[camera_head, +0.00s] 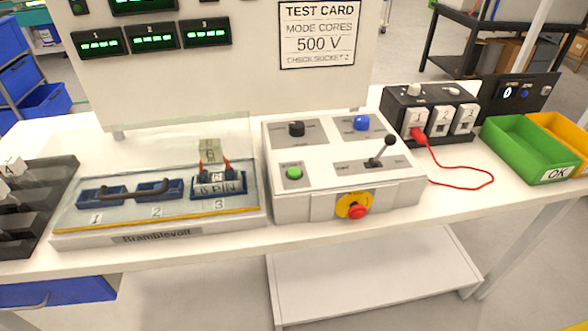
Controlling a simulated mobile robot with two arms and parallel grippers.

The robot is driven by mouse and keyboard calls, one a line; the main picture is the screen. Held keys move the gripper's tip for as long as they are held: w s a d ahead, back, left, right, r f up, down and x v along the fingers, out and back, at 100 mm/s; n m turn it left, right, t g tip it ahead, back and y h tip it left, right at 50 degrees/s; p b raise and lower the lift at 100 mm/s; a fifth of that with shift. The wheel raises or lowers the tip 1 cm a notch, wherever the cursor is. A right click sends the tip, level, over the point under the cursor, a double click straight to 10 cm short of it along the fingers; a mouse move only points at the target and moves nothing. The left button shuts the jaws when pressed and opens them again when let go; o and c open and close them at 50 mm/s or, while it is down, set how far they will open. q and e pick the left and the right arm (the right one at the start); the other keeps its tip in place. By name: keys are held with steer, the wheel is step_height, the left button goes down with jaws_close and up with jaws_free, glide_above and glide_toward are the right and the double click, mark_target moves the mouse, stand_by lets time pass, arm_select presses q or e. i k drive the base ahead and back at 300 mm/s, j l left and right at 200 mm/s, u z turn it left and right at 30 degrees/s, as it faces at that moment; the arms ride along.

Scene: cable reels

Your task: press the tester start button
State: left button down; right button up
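A grey-white control box (305,206) stands in the middle of the white table. On its top is a green round button (293,173) at the front left, on a grey plate whose label is too small to read. The top also carries a black knob (296,129), a blue button (361,122) and a black lever (381,152). A red emergency button (358,211) on a yellow disc sits on its front. Neither of my grippers is in view, and nothing covers the green button.
Left of the box, a glass-topped fixture (160,237) has three numbered sockets; a tagged plug sits at socket 3. A display panel (220,75) rises behind. To the right are a black socket block (394,107), a red cable (492,178) and a green bin (530,158).

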mark_target(294, 173)
steer(key=l+u, duration=0.2)
steer(key=u, duration=0.15)
steer(key=l+u, duration=0.2)
steer(key=u, duration=0.2)
steer(key=l+u, duration=0.1)
steer(key=l, duration=0.45)
steer(key=k+l+u, duration=0.1)
steer(key=l, duration=0.45)
steer(key=k+l+u, duration=0.1)
steer(key=l, duration=0.45)
steer(key=k+l+u, duration=0.1)
steer(key=l, duration=0.45)
